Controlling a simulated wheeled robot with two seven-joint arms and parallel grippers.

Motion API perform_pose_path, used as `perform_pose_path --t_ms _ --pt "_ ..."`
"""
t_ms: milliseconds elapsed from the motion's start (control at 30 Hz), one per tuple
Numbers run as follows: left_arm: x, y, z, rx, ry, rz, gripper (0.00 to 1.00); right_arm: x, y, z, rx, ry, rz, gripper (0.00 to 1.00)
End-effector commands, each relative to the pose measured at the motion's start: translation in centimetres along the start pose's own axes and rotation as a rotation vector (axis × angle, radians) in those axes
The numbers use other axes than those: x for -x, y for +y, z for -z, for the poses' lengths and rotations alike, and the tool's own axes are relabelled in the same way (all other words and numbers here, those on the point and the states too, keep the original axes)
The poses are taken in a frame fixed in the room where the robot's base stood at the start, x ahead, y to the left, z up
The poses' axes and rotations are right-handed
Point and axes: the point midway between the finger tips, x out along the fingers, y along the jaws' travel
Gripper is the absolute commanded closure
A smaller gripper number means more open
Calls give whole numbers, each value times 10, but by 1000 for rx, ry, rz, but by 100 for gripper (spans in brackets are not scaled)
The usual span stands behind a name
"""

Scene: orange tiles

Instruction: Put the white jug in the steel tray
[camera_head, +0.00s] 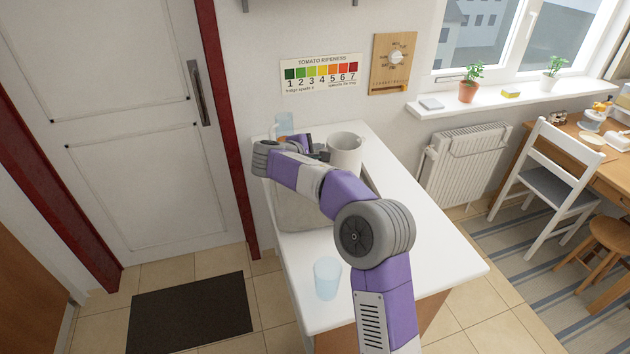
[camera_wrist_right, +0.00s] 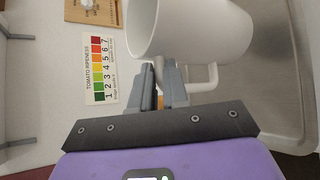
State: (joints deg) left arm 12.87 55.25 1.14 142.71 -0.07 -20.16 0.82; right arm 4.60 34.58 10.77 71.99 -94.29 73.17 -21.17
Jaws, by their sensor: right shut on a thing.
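The white jug (camera_head: 345,153) is upright near the far end of the white counter, and it fills the upper middle of the right wrist view (camera_wrist_right: 205,30). My right gripper (camera_head: 322,151) is shut on its handle (camera_wrist_right: 203,82); the fingers (camera_wrist_right: 160,88) show beside it in the wrist view. The steel tray (camera_head: 300,218) lies on the counter, largely hidden behind my right arm. In the wrist view the tray (camera_wrist_right: 285,85) shows below the jug's base side, at the right. Whether the jug touches the tray, I cannot tell. My left gripper is not in view.
A clear blue cup (camera_head: 327,278) stands at the counter's near left. Another bluish cup (camera_head: 284,123) stands at the far left end, behind my gripper. The right part of the counter (camera_head: 425,240) is bare. The wall with a ripeness chart (camera_head: 320,75) stands behind.

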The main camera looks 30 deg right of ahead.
Motion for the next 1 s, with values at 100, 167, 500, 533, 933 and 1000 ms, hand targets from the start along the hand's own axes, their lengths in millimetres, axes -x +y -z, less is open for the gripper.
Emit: perform_pose_path --t_ms 100,167,500,533,933,1000 --pt "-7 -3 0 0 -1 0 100 -10 -17 8 2 -2 -1 100" --pt "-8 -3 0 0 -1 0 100 -12 -22 11 1 -1 -2 100" --pt "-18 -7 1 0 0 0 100 -31 -58 31 2 -1 -2 100" --pt "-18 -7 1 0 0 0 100 -32 -61 32 1 -1 -2 100" --pt "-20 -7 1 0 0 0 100 -34 -65 35 -1 0 -5 100" --pt "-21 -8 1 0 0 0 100 -36 -68 36 0 1 -1 83"
